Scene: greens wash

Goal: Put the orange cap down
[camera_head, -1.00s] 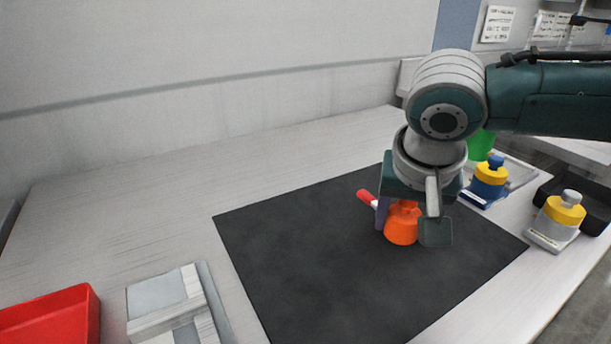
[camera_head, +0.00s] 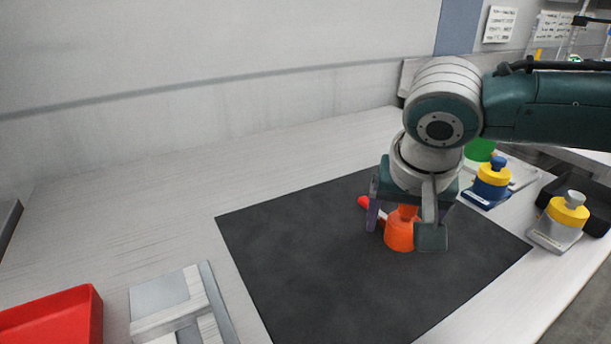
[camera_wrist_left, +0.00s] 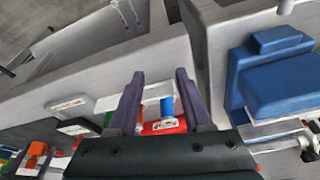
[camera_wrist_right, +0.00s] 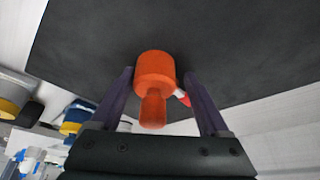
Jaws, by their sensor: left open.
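The orange cap (camera_head: 400,235) stands on the black mat (camera_head: 300,265), wide end down with its narrow knob up. In the right wrist view the orange cap (camera_wrist_right: 154,80) lies between the two fingers with a gap on each side. My right gripper (camera_head: 402,232) is open around the cap's knob from above. My left gripper (camera_wrist_left: 160,95) is open and away from the mat, seen only in its own wrist view. A red and white item (camera_head: 366,204) lies behind the cap on the mat, partly hidden by the right gripper.
A green object (camera_head: 479,149) is behind the wrist. A red bin (camera_head: 60,318) and grey fixture (camera_head: 178,305) are front left. The mat's left is clear.

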